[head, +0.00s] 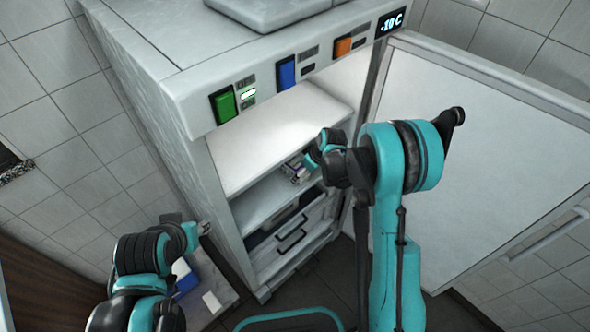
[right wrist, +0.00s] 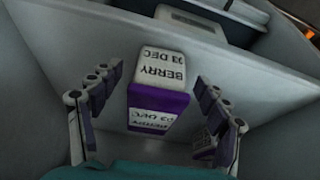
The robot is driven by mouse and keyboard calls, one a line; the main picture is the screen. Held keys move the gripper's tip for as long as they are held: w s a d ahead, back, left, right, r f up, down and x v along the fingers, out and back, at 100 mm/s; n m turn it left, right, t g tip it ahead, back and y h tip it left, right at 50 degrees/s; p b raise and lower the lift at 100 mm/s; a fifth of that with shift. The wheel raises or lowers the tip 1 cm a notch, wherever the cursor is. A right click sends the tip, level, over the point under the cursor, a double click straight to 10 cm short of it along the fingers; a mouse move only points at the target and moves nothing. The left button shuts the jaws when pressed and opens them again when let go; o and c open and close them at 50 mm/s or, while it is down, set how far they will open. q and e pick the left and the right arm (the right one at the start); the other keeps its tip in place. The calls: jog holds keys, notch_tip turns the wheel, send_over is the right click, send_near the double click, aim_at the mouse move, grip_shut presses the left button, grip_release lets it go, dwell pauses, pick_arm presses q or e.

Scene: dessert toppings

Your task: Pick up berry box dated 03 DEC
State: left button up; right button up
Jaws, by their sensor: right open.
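A white and purple berry box (right wrist: 155,95) stands on a shelf inside the open freezer, its label upside down in the right wrist view. The label reads BERRY and a December date that looks like 03 DEC. In the head view the box (head: 294,168) shows small beside my right gripper (head: 312,158). In the right wrist view my right gripper (right wrist: 158,112) is open, with one finger on each side of the box and gaps between; it holds nothing. My left gripper (head: 203,229) is low at the left, outside the freezer; its jaws are too small to read.
The freezer (head: 180,90) has an open door (head: 480,130) at right and drawers (head: 292,240) below the shelf. Blue and white items (head: 185,277) lie on a low surface by my left arm.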

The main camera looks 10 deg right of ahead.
jog(key=shift+w+a+f, duration=0.1)
jog(key=shift+w+f, duration=0.15)
jog(key=shift+f, duration=0.45)
jog(key=shift+r, duration=0.1)
jog(key=shift+c, duration=0.6)
jog(key=c, duration=1.4)
jog(key=shift+c, duration=0.2)
